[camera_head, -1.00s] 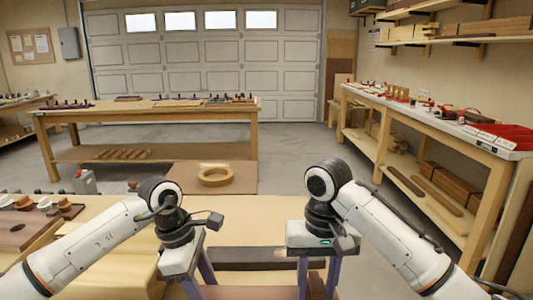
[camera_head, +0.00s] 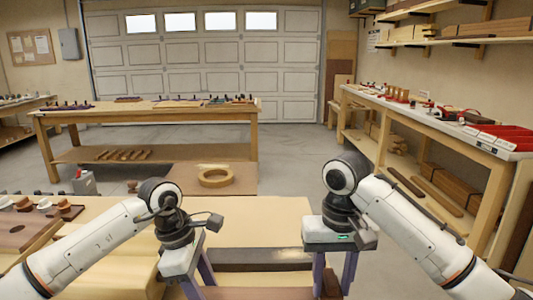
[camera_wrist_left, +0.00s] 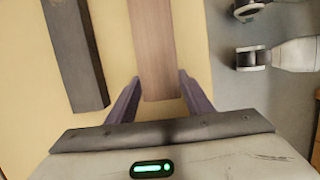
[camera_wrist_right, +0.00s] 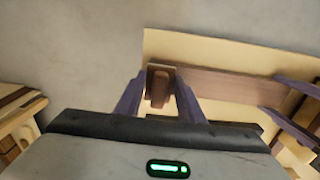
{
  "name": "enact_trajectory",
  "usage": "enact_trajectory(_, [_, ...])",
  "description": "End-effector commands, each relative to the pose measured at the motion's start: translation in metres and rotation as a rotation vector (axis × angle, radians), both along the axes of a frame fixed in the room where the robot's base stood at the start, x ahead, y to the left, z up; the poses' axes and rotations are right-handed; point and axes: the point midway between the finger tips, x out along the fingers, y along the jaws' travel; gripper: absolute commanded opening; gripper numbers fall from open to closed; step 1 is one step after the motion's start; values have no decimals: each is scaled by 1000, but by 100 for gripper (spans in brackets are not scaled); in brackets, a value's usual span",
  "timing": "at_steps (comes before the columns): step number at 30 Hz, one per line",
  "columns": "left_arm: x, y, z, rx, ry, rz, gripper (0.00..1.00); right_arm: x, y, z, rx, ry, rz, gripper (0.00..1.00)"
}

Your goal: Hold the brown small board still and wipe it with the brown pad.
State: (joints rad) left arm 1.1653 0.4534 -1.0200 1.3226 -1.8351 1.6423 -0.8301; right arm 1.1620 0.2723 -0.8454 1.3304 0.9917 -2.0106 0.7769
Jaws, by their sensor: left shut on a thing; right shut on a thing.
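The brown small board (camera_head: 262,293) lies lengthwise at the bench's near edge, partly cut off below in the head view. It runs between the fingers of my left gripper (camera_wrist_left: 160,97) in the left wrist view. My left gripper (camera_head: 200,278) is shut on the board near its left part. My right gripper (camera_head: 333,275) is shut on the brown pad (camera_wrist_right: 159,87), a small dark brown block. The pad is at the board's right end, over or against it; I cannot tell if it touches. The board (camera_wrist_right: 225,84) stretches from there toward my left gripper.
A dark strip (camera_head: 240,254) lies on the pale bench top (camera_head: 260,220) behind the board, parallel to it. Another workbench (camera_head: 150,106) is farther back. The bench surface between my arms is otherwise clear.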

Motion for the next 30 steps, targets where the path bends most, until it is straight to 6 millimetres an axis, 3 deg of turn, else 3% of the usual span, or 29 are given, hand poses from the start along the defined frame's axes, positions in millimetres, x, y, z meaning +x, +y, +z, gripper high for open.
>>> enact_trajectory(9, [0,1,0,2,0,1,27,1,0,33,0,-4,-3,0])
enact_trajectory(17, [0,1,0,2,0,1,27,0,0,42,0,-2,-2,0])
enact_trajectory(30, [0,1,0,2,0,2,27,1,0,85,0,-4,-2,0])
